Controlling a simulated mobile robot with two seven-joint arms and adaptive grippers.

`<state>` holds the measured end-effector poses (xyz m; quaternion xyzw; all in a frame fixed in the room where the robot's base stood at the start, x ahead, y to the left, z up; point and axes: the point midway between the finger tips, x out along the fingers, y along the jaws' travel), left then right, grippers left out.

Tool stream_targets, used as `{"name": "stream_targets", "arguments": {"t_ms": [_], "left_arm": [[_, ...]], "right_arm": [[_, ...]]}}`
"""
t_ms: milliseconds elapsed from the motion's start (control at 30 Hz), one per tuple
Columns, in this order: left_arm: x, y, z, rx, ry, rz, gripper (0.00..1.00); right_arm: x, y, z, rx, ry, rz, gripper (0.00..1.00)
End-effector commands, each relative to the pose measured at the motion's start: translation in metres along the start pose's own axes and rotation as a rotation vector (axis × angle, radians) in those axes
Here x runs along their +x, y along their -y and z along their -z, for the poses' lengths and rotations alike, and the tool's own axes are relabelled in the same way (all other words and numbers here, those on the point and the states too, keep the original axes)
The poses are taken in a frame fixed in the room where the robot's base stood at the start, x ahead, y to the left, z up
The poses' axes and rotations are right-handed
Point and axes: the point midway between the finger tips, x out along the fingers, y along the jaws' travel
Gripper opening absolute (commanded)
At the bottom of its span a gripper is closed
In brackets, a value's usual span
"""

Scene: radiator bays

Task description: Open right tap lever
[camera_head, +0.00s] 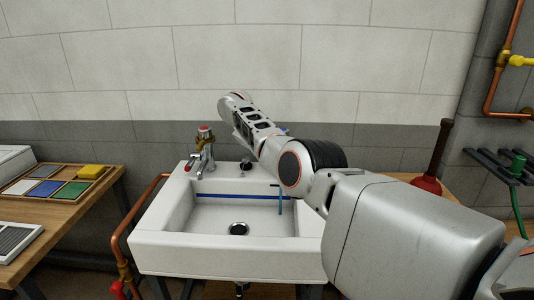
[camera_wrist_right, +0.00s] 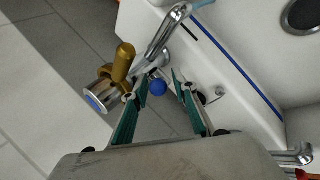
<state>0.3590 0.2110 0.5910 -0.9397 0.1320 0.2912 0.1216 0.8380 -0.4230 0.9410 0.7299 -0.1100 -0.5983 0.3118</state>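In the right wrist view, the right tap (camera_wrist_right: 150,52) has a chrome spout, a brass body and a blue-capped end. A blue ball tip (camera_wrist_right: 157,88) lies between the fingers of my right gripper (camera_wrist_right: 162,84). The green-padded fingers are apart, one on each side of the ball; I cannot tell whether either touches it. In the head view, my right arm hides the right tap and gripper fingertips. The left tap (camera_head: 205,150), with a red cap and red lever tip, stands on the white sink (camera_head: 160,240). My left gripper is out of view.
A thin blue vertical streak (camera_head: 280,203) shows in the basin; I cannot tell if it is water. A wooden bench (camera_head: 85,208) with coloured pads stands left. A red plunger (camera_head: 428,184) stands right of the sink. Copper pipes (camera_head: 493,85) run along the right wall.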

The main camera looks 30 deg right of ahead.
Motion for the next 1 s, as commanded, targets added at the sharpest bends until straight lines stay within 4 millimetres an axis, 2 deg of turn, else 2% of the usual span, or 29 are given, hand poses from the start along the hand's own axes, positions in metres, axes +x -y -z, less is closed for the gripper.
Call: {"name": "stream_targets", "arguments": {"t_ms": [200, 367, 567, 733, 1000], "left_arm": [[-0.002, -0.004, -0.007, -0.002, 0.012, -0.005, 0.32], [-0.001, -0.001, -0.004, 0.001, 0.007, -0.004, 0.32], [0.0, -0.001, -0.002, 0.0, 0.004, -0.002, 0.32], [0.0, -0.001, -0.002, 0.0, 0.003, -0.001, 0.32], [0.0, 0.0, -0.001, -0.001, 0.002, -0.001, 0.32]], "right_arm": [[0.0, -0.001, 0.0, 0.001, -0.001, -0.001, 0.32], [-0.002, -0.001, 0.001, 0.001, -0.002, -0.001, 0.32], [-0.014, 0.0, 0.003, 0.002, -0.005, -0.003, 0.32], [-0.031, 0.0, 0.001, 0.003, -0.005, -0.001, 0.32], [-0.089, 0.0, 0.002, 0.002, -0.006, 0.001, 0.32]]}}
